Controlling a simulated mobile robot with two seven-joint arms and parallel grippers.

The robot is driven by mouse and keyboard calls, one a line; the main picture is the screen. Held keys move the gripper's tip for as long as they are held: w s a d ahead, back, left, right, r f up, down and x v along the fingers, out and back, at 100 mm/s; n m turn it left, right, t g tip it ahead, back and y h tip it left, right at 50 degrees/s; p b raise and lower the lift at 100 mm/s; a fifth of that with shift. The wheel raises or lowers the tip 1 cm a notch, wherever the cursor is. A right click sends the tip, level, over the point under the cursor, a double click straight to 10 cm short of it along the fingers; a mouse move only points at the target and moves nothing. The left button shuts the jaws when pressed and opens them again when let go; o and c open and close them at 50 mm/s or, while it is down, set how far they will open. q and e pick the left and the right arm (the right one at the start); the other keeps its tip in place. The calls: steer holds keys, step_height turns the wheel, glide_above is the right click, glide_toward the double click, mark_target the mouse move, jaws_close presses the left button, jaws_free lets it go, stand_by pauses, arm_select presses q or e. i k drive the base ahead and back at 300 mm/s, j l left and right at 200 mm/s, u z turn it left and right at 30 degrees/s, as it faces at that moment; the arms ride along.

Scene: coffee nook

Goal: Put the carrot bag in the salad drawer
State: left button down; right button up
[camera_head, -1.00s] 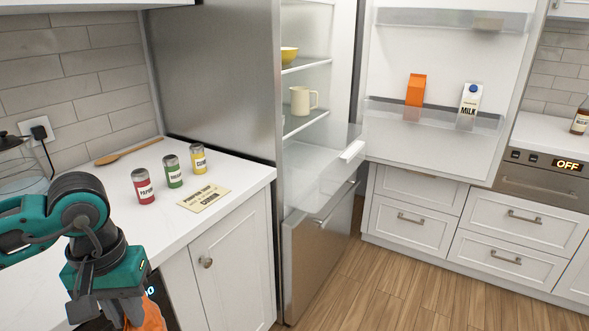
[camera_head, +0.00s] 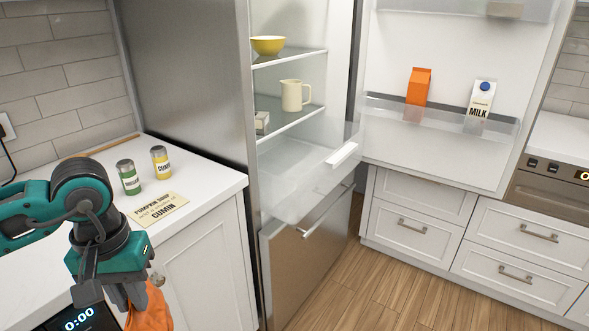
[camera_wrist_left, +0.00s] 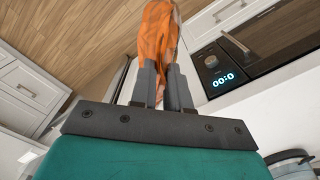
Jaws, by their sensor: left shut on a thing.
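The orange carrot bag (camera_head: 150,309) hangs at the lower left of the head view, below my left gripper (camera_head: 128,296). In the left wrist view the bag (camera_wrist_left: 158,38) sits between the fingers of my left gripper (camera_wrist_left: 164,75), which is shut on it. The fridge stands open. Its clear salad drawer (camera_head: 305,190) is at the bottom of the compartment, pulled out with a white handle strip at its front. The drawer looks empty. The bag is to the left of the drawer, in front of the counter. My right gripper is not in view.
The open fridge door (camera_head: 430,130) holds an orange carton (camera_head: 418,88) and a milk carton (camera_head: 481,100). A yellow bowl (camera_head: 268,45) and cream jug (camera_head: 296,95) stand on shelves.

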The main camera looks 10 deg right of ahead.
mark_target(294, 156)
steer(key=i+l, duration=0.15)
steer(key=l, duration=0.25)
steer(key=i+l+u, duration=0.1)
steer(key=l, duration=0.3)
steer(key=i+l, duration=0.25)
steer(key=l, duration=0.2)
steer(key=i+l+u, duration=0.1)
steer(key=l, duration=0.3)
steer(key=i+l, duration=0.2)
steer(key=l, duration=0.25)
steer(key=i+l+u, duration=0.15)
steer(key=l, duration=0.25)
steer(key=i+l, duration=0.1)
steer(key=l, duration=0.35)
steer(key=i+j, duration=0.1)
steer(key=i, duration=0.95)
steer(key=k+j+u, duration=0.05)
